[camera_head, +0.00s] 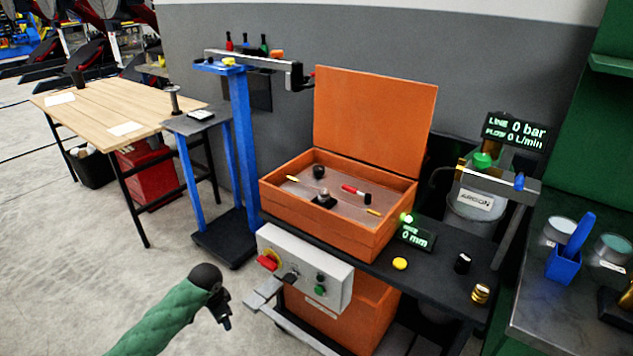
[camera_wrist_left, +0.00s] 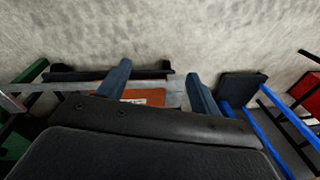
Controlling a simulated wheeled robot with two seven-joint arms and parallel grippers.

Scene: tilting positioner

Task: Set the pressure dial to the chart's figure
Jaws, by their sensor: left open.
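I cannot tell for certain which part is the pressure dial, and no readable chart shows. Above the argon cylinder (camera_head: 474,208), a display (camera_head: 514,130) reads LINE 0 bar and FLOW 0 L/min. A green knob (camera_head: 482,160) and a blue knob (camera_head: 519,182) sit beside it. My left gripper (camera_head: 224,312) is low in front of the panel, to its left and apart from it. In the left wrist view the left gripper (camera_wrist_left: 160,85) is open and empty.
An orange open-lidded box (camera_head: 345,235) stands on the black bench, with a 0 mm display (camera_head: 415,238) beside it. A blue stand (camera_head: 240,140) and a wooden table (camera_head: 115,105) with papers are left. A dark table (camera_head: 540,300) is right.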

